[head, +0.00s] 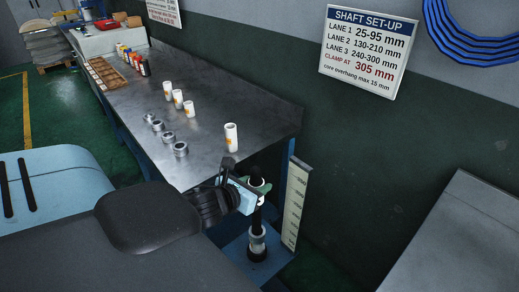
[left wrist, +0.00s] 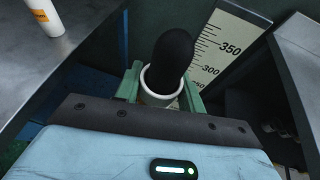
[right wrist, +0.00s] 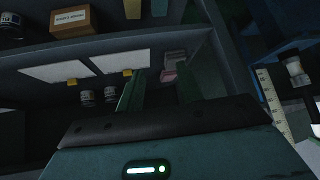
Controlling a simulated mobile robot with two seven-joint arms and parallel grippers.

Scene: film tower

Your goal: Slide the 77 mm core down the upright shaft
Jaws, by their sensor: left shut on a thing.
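The upright shaft (head: 258,217) is black with a rounded top and stands on a blue base beside the bench. My left gripper (head: 258,188) is at its upper part. In the left wrist view, the green fingers of my left gripper (left wrist: 160,90) are shut on a white core (left wrist: 148,92), whose rim rings the black shaft (left wrist: 174,55). No size shows on this core, and its lower part is hidden. Grey and white pieces (head: 257,240) sit low on the shaft. My right gripper (right wrist: 160,90) is open and empty, its fingers apart in front of a shelf.
A scale board (head: 295,205) stands close right of the shaft. White cores (head: 231,138) and metal rings (head: 180,149) stand on the bench (head: 215,100). A wall sign (head: 367,50) lists lanes and "clamp at 305 mm". A grey surface (head: 455,235) lies at the right.

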